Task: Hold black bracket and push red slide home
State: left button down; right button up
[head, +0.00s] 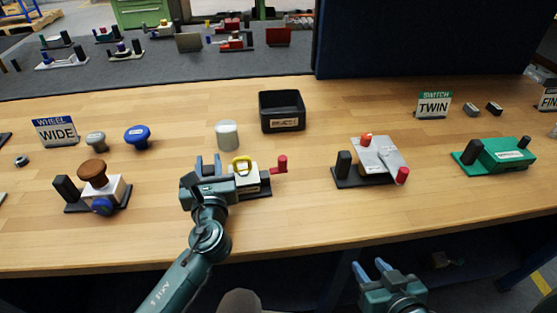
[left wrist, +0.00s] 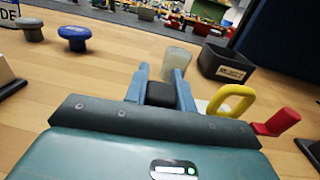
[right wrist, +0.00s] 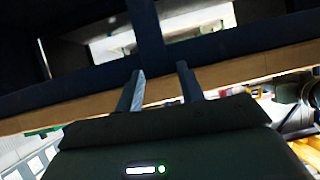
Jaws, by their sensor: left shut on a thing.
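The station in front of me has a white body (head: 245,178) with a yellow loop handle (head: 241,164) on a dark base. A red slide (head: 281,164) with an upright grip sticks out from its right side. It also shows in the left wrist view (left wrist: 277,123). My left gripper (head: 208,163) is at the station's left end. Its fingers are shut on the black bracket (left wrist: 161,94), which the hand mostly hides in the head view. My right gripper (head: 371,267) is open and empty, below the table's front edge and apart from the station.
A light grey cylinder (head: 227,134) and a black bin (head: 282,111) stand behind the station. A grey-plate station (head: 379,155) is to the right, a brown-knob station (head: 92,172) to the left. Bare wood lies between the red slide and the grey-plate station.

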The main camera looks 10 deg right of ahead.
jog(key=d+r, duration=0.1)
jog(key=d+r+h, duration=0.1)
jog(key=shift+w+d+r+m+t, duration=0.15)
jog(key=shift+d+r+m+t, duration=0.15)
jog(key=r, duration=0.1)
jog(key=w+r, duration=0.1)
jog(key=shift+a+r+t, duration=0.1)
jog(key=shift+r+t, duration=0.25)
jog(key=shift+t, duration=0.05)
jog(key=w+a+r+n+t+y, duration=0.2)
jog(key=a+r+n+t+y, duration=0.2)
jog(key=a+r+n+y, duration=0.75)
jog(key=n+h, duration=0.5)
jog(key=n, duration=2.1)
send_near(285, 164)
jog(key=shift+s+r, duration=0.65)
jog(key=shift+s, duration=0.35)
jog(key=n, duration=0.1)
jog(key=w+n, duration=0.1)
jog(key=shift+d+f+n+g+h, duration=0.1)
jog(key=shift+f+n+g+h, duration=0.2)
jog(key=shift+f+n, duration=0.1)
jog(key=shift+w, duration=0.55)
jog(key=x, duration=1.1)
jog(key=shift+s+a, duration=0.1)
jog(key=shift+a, duration=0.15)
